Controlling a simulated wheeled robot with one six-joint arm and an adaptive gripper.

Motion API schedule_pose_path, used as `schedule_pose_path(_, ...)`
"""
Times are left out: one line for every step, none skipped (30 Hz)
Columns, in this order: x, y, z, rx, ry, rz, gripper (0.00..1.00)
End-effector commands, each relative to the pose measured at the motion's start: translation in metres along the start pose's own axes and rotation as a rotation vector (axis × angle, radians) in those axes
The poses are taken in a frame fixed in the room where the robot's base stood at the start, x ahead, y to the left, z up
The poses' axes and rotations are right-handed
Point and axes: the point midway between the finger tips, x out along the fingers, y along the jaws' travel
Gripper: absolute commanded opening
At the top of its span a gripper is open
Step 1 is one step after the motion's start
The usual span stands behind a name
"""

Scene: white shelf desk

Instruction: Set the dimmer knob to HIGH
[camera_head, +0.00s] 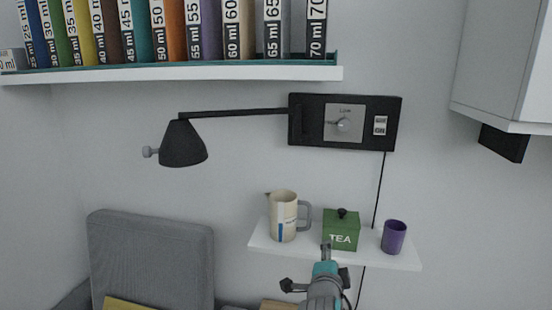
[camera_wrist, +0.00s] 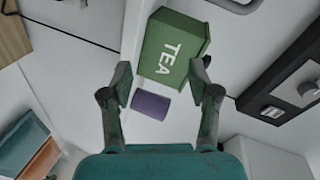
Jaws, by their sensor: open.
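The dimmer knob (camera_head: 343,125) is a small round grey knob on a light square plate marked "Low", set in a black wall panel (camera_head: 312,121). The knob also shows in the wrist view (camera_wrist: 308,90) at the right edge, with the black panel (camera_wrist: 262,92) slanting beside it. The knob's exact setting is too small to tell. My gripper (camera_head: 326,246) is in front of the small shelf, below the panel and apart from the knob. In the wrist view my gripper (camera_wrist: 165,82) is open and empty, its fingers framing the tea box and cup beyond.
A small white shelf (camera_head: 402,262) holds a jug (camera_head: 284,216), a green tea box (camera_head: 341,231) and a purple cup (camera_head: 394,237). A black lamp (camera_head: 183,145) reaches left from the panel. A cabinet (camera_head: 505,65) hangs at right. A shelf of books (camera_head: 170,73) is above.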

Motion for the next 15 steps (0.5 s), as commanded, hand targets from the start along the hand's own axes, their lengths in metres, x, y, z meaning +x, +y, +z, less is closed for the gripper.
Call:
schedule_pose_path(-0.005,0.024,0.002,-0.046,-0.014,0.005,0.61)
schedule_pose_path(-0.008,0.036,0.003,-0.075,-0.023,0.003,0.61)
schedule_pose_path(-0.013,0.05,0.005,-0.112,-0.036,-0.001,0.61)
schedule_pose_path(-0.017,0.062,0.006,-0.14,-0.045,-0.003,0.61)
schedule_pose_path(-0.021,0.073,0.006,-0.169,-0.054,-0.005,0.61)
schedule_pose_path(-0.027,0.087,0.007,-0.203,-0.066,-0.009,0.61)
schedule_pose_path(-0.031,0.098,0.008,-0.23,-0.075,-0.011,0.61)
schedule_pose_path(-0.036,0.109,0.008,-0.257,-0.083,-0.013,0.61)
schedule_pose_path(-0.043,0.123,0.009,-0.291,-0.094,-0.018,0.61)
schedule_pose_path(-0.049,0.133,0.009,-0.315,-0.103,-0.021,0.61)
schedule_pose_path(-0.054,0.143,0.009,-0.34,-0.111,-0.024,0.61)
schedule_pose_path(-0.062,0.156,0.009,-0.373,-0.122,-0.029,0.61)
schedule_pose_path(-0.069,0.165,0.009,-0.397,-0.131,-0.033,0.61)
schedule_pose_path(-0.075,0.174,0.009,-0.421,-0.138,-0.037,0.61)
schedule_pose_path(-0.084,0.187,0.008,-0.453,-0.148,-0.041,0.61)
